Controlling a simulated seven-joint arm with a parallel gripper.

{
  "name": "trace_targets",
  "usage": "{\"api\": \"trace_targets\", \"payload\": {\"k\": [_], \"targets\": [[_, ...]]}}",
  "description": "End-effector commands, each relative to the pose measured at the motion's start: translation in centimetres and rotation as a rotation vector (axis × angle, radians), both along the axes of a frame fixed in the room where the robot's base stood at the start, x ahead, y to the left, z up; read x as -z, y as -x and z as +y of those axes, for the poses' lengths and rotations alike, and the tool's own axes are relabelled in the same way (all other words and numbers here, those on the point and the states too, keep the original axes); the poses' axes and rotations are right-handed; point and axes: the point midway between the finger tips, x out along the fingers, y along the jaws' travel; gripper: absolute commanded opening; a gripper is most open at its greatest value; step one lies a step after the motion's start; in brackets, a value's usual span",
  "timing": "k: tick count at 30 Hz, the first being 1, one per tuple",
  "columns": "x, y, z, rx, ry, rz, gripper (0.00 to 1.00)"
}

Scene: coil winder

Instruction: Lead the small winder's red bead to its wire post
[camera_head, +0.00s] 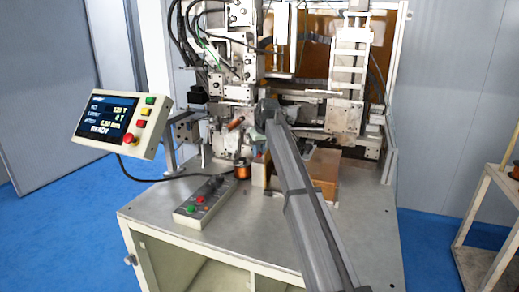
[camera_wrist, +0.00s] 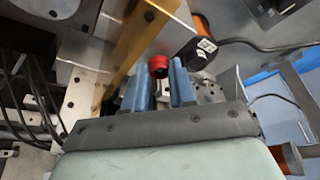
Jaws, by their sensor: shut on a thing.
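The red bead (camera_wrist: 158,67) shows in the wrist view between the two blue fingertips of my gripper (camera_wrist: 164,70). My gripper is shut on it. In the head view my arm reaches in from the lower right to the winder's middle, and its links hide the fingers and the bead. The small winder (camera_head: 236,90) stands at the back of the bench. A copper wire spool (camera_head: 242,172) sits on the bench top in front of it and shows in the wrist view (camera_wrist: 194,46) just beyond the fingers. I cannot pick out the wire post or the wire's path.
A control screen (camera_head: 108,116) reading READY hangs at the left. A button box (camera_head: 202,202) with a black cable lies on the bench (camera_head: 262,228). An orange-brown block (camera_head: 322,172) is right of my arm. Machine plates crowd the wrist view's left.

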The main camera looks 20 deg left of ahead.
Motion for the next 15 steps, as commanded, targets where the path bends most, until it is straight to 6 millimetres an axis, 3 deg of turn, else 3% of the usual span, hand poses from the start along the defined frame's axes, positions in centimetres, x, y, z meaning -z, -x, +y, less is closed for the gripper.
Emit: {"api": "trace_targets", "payload": {"k": [14, 15], "targets": [[0.56, 0.01, 0.0, 0.0, 0.0, 0.0, 0.0], [0.58, 0.01, -0.01, 0.0, 0.0, 0.0, 0.26]]}}
